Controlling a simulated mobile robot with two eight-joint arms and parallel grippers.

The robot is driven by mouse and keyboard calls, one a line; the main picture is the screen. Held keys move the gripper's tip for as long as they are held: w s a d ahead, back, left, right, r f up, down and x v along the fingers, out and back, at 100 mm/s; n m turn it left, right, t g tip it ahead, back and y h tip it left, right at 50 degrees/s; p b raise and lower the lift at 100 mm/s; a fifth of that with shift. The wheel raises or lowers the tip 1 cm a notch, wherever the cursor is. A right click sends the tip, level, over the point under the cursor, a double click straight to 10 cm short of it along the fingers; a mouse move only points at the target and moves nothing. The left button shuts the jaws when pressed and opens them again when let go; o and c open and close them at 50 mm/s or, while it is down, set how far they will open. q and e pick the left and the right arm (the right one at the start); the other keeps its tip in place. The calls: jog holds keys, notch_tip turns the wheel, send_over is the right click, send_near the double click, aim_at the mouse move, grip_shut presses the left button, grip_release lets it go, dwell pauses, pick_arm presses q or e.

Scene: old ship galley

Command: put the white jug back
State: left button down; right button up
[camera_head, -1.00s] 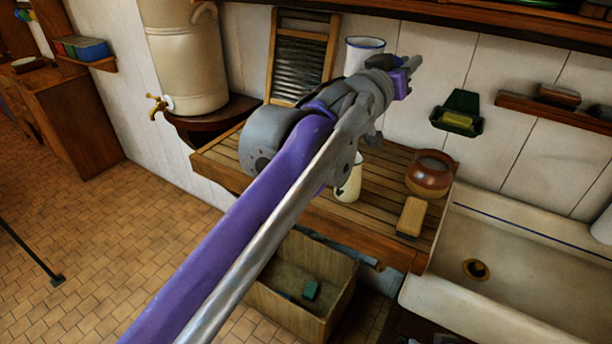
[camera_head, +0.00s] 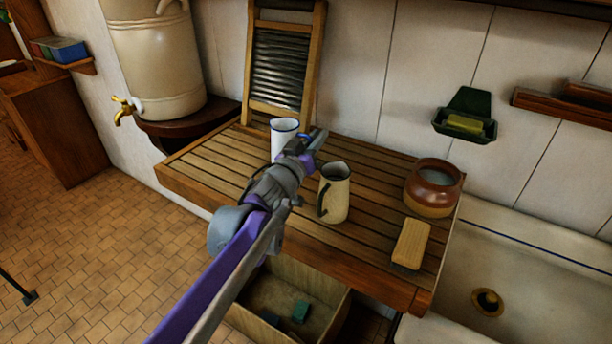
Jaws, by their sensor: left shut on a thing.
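The white jug (camera_head: 283,138) with a blue rim is upright at the back of the slatted wooden draining board (camera_head: 220,175), in front of the washboard. My left gripper (camera_head: 318,138) is at the jug's right side and shut on it, apparently at the handle. The gripper and wrist hide the handle side and lower part of the jug, so I cannot tell whether its base touches the board. My right gripper is not in view.
A cream jug (camera_head: 335,194) with a dark handle stands just right of my wrist. A brown pot (camera_head: 433,188) and a wooden brush or block (camera_head: 411,244) are near the sink (camera_head: 540,262). The washboard (camera_head: 284,65) leans on the wall. The board's left part is clear.

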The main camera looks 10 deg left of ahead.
pick_arm(q)
notch_tip(320, 180, down, 7)
jog(key=shift+f, duration=0.2)
dwell(0.4)
jog(key=c, duration=1.1)
grip_release()
jog(key=shift+c, duration=0.2)
